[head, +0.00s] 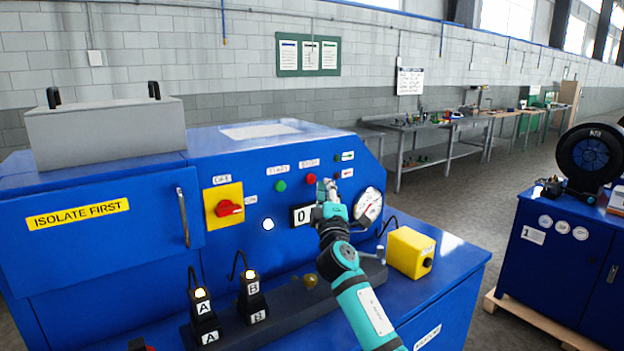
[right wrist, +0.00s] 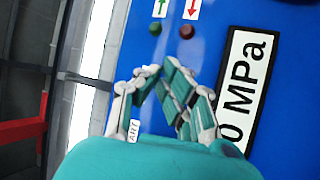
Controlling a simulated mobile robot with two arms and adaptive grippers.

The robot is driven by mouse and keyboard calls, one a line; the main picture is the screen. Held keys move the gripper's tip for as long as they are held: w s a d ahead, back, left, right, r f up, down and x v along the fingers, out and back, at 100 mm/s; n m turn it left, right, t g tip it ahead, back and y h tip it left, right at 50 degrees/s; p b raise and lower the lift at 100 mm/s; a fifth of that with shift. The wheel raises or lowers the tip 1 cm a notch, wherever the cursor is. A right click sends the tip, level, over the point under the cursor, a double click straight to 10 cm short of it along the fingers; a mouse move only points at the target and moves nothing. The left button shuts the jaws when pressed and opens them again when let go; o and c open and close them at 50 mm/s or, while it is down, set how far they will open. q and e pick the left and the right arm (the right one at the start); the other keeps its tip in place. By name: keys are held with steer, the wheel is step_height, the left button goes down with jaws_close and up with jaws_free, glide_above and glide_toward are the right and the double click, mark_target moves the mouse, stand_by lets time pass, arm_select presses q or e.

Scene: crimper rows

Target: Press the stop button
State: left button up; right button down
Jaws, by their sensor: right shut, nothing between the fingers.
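The red stop button (head: 311,179) is on the blue machine's sloped panel, under a small label that seems to read STOP. The green start button (head: 280,186) is to its left. My right gripper (head: 326,188) is shut and empty, just right of and below the red button in the head view, in front of the panel. Whether it touches the panel cannot be told. In the right wrist view the gripper (right wrist: 164,82) points towards a green button (right wrist: 155,28) and a dark red button (right wrist: 186,31) beside arrow labels. The stop button is not clearly seen there. My left gripper is not in view.
A yellow switch plate with a red knob (head: 229,208) is left of the buttons. A white display (head: 302,215) and a round gauge (head: 369,206) are close by my gripper. A yellow box (head: 410,252) and lit crimpers A (head: 203,308) and B (head: 250,290) stand in front.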

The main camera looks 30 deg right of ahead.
steer(key=s, duration=0.2)
steer(key=s+p, duration=0.1)
steer(key=s, duration=0.1)
steer(key=shift+d+r, duration=0.1)
steer(key=shift+d, duration=0.1)
stand_by(0.7)
